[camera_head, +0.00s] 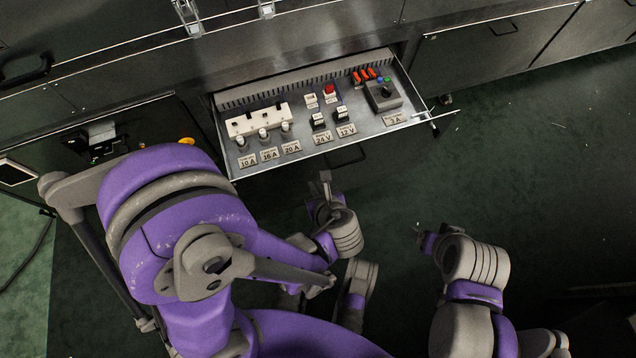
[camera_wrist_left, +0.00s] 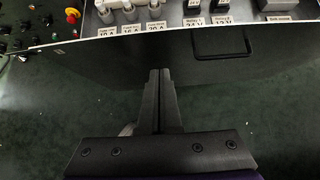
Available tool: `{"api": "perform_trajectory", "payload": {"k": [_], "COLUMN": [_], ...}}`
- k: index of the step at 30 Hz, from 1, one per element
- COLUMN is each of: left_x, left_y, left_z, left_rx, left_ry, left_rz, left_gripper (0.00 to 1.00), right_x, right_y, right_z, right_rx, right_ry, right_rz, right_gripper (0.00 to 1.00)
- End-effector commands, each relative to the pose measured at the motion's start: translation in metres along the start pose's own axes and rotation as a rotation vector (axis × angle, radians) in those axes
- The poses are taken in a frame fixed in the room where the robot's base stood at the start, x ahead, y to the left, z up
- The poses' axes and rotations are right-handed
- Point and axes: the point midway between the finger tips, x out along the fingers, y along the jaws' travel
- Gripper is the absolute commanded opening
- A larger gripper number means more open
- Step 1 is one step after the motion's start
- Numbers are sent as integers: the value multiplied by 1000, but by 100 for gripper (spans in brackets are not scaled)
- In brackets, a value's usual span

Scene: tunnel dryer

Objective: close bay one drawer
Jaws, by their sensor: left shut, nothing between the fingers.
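The bay one drawer (camera_head: 262,170) is pulled out of the dark cabinet in the head view. It holds fuses, relays, buttons and labels such as 10 A and 24 V. In the left wrist view the drawer's front face (camera_wrist_left: 120,66) with a dark recessed handle (camera_wrist_left: 222,46) lies ahead of my left gripper. My left gripper (camera_head: 325,178) is shut and empty, just in front of the drawer's front edge; it also shows in the left wrist view (camera_wrist_left: 160,74). I cannot tell whether it touches the front. My right arm is at the lower right; its fingers are not clearly visible.
A closed cabinet front with a handle (camera_head: 503,28) is right of the drawer. A panel with a red button (camera_wrist_left: 71,15) stands left of the drawer in the wrist view. A thin rod (camera_head: 435,117) sticks out at the drawer's right corner.

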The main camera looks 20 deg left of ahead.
Motion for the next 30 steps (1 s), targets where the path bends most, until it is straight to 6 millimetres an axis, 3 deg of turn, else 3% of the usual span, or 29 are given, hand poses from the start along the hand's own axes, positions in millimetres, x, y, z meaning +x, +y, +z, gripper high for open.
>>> {"api": "perform_trajectory", "payload": {"k": [1, 6, 12, 30], "left_x": [16, 51, 71, 81], "left_y": [1, 1, 1, 0], "left_z": [-2, -2, 19, 29], "left_rx": [-4, -5, -4, -3], "left_ry": [0, 1, 1, 1], "left_rz": [6, 5, 3, 0], "left_gripper": [0, 0, 0, 0], "right_x": [8, 21, 21, 22], "right_y": [0, 0, 0, 0], "right_z": [2, 5, 5, 5], "right_rx": [0, 0, 0, 0], "right_ry": [-2, -5, -6, -6], "right_rz": [0, 0, 0, 0], "right_gripper": [82, 82, 82, 82]}}
